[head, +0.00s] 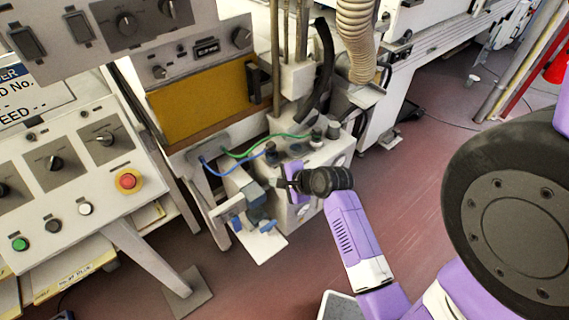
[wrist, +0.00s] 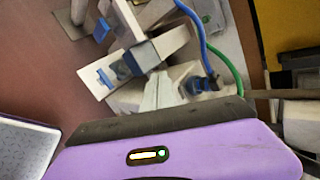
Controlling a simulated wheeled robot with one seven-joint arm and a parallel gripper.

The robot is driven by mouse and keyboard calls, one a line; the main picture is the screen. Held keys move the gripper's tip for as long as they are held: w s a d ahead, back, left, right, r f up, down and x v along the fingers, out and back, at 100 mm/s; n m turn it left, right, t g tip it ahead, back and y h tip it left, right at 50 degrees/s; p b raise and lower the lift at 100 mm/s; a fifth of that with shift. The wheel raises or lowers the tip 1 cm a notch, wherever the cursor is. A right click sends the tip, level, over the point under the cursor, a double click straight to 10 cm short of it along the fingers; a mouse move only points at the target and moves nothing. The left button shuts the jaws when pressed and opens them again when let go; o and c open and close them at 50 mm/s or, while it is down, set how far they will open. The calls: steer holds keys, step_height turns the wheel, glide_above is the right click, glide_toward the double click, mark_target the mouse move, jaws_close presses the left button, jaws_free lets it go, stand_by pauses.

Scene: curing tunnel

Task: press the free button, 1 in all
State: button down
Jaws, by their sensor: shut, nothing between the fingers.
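On the sloped control panel at the left of the head view are a red mushroom button in a yellow ring (head: 128,181), a white button (head: 85,208), a black button (head: 53,225) and a green button (head: 20,243). No readable label shows which one is the free button. My gripper (head: 281,184) is shut and empty, well to the right of the panel, in front of a pale machine box. Its fingertips are small and partly hidden in the head view. No panel button shows in the wrist view.
A pale machine box (head: 320,158) with blue and green hoses stands by my gripper. A blue-grey clamp-like fitting (head: 256,201) is just left of it, also seen in the wrist view (wrist: 123,67). Panel knobs (head: 105,139) sit above the buttons. Red floor (head: 415,170) is open at right.

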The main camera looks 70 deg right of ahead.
steer(key=d+r+m+p, duration=0.2)
steer(key=d+r+m, duration=0.2)
steer(key=d+r, duration=0.2)
steer(key=shift+s+d+r, duration=0.2)
steer(key=shift+s+d, duration=0.05)
steer(key=shift+d, duration=1)
steer(key=shift+f, duration=0.15)
step_height(320, 180, down, 6)
steer(key=b, duration=0.7)
steer(key=shift+f, duration=0.25)
steer(key=shift+f+b, duration=0.5)
steer(key=shift+f, duration=0.5)
steer(key=shift+f, duration=0.15)
steer(key=shift+f, duration=0.25)
